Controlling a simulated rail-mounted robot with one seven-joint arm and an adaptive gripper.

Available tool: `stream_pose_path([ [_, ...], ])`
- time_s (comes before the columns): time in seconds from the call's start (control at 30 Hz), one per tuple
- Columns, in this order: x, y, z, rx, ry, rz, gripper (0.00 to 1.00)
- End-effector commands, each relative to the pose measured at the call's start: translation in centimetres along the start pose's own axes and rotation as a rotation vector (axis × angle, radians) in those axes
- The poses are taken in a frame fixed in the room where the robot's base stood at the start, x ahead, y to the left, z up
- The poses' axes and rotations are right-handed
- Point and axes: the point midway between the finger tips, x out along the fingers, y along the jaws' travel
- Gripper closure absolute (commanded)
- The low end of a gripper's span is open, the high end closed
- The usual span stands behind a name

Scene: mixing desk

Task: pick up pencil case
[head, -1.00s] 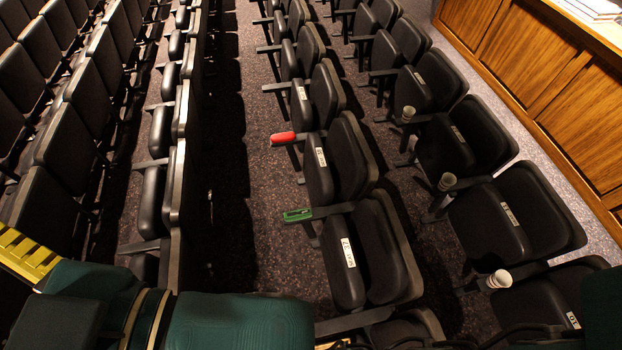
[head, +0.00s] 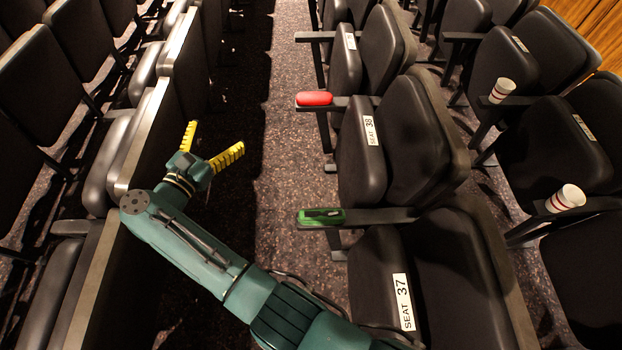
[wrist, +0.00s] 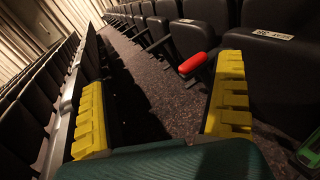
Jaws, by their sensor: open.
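A red, rounded, elongated case (head: 315,99) lies on the armrest beside Seat 38; it also shows in the wrist view (wrist: 193,63), between the fingers and nearer the right one. A green, flat, oblong item (head: 322,217) with a dark inset lies on the armrest nearer me, beside Seat 37. A green edge shows at the lower right of the wrist view (wrist: 309,152). I cannot tell for certain which is the pencil case; the red one looks more like a case. My gripper (head: 215,143) has its yellow fingers spread and empty, over the aisle left of both items.
Black folding seats line both sides of the aisle. Seat backs (head: 150,130) stand close on the left of my arm. The carpeted aisle (head: 285,165) between the rows is clear.

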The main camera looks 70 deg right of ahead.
Motion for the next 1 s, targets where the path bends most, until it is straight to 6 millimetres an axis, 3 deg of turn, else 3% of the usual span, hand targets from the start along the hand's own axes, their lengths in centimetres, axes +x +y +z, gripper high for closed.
stream_pose_path([
  [0.03,0.4,-3.9,-8.0,0.020,0.090,-0.137,0.02],
  [0.1,-0.6,-8.6,-14.0,0.043,0.186,-0.333,0.02],
  [0.2,-2.8,-14.0,-19.3,0.046,0.259,-0.568,0.02],
  [0.23,-3.5,-15.1,-20.2,0.044,0.270,-0.622,0.02],
  [0.37,-5.3,-18.0,-21.7,0.032,0.289,-0.760,0.02],
  [0.47,-5.0,-19.0,-21.9,0.030,0.290,-0.782,0.02],
  [1.0,1.7,-25.8,-24.4,0.027,0.290,-0.777,0.02],
])
